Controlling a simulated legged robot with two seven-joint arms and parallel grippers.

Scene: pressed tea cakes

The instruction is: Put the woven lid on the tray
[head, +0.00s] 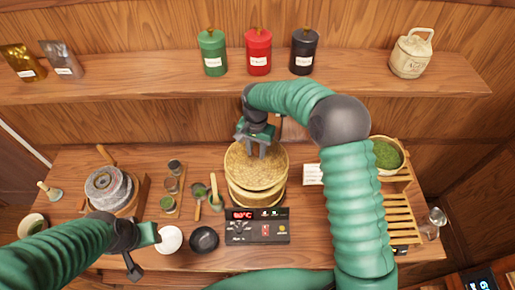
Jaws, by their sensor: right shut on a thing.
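The round woven lid (250,177) is a tan disc at the middle of the table. My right gripper (258,153) comes down over its top and is shut on it near the middle; the exact grip point is partly hidden by the fingers. The tray (258,198), a round tan steamer tier, is directly under the lid, mostly covered by it. I cannot tell whether the lid rests on the tray or hangs just above it. My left gripper (146,247) is at the lower left, away from the lid; its opening is unclear.
A control box (257,226) with a red display stands just in front of the tray. A stone mill (109,188), small bowls (204,239) and cups lie to the left. A slatted wooden rack (400,217) is on the right. Canisters (258,52) stand on the shelf behind.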

